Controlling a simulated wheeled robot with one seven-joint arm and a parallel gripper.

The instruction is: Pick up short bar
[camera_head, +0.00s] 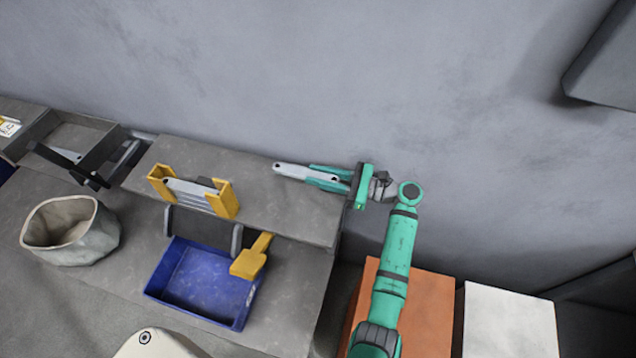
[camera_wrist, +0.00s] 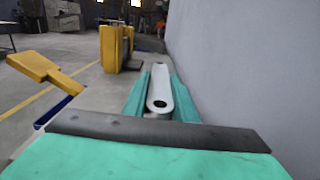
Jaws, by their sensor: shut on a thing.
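The short bar (camera_head: 298,172) is a light grey metal strip with rounded ends and a hole at each end. It lies lengthwise along my green gripper (camera_head: 329,177), near the right end of the raised grey shelf. In the wrist view, the bar (camera_wrist: 159,91) sits between the two green fingers of my gripper (camera_wrist: 152,95), with its near hole towards the palm. My gripper is shut on the bar, and the bar's far end sticks out past the fingertips. I cannot tell whether the bar touches the shelf below.
A yellow holder (camera_head: 222,198) with several grey strips stands on the shelf (camera_head: 262,200). Below are a blue tray (camera_head: 200,285), a yellow scoop-like piece (camera_head: 250,260) and a grey fabric bin (camera_head: 103,235). The wall (camera_head: 300,80) rises close behind. Orange (camera_head: 430,310) and white (camera_head: 510,325) blocks stand right.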

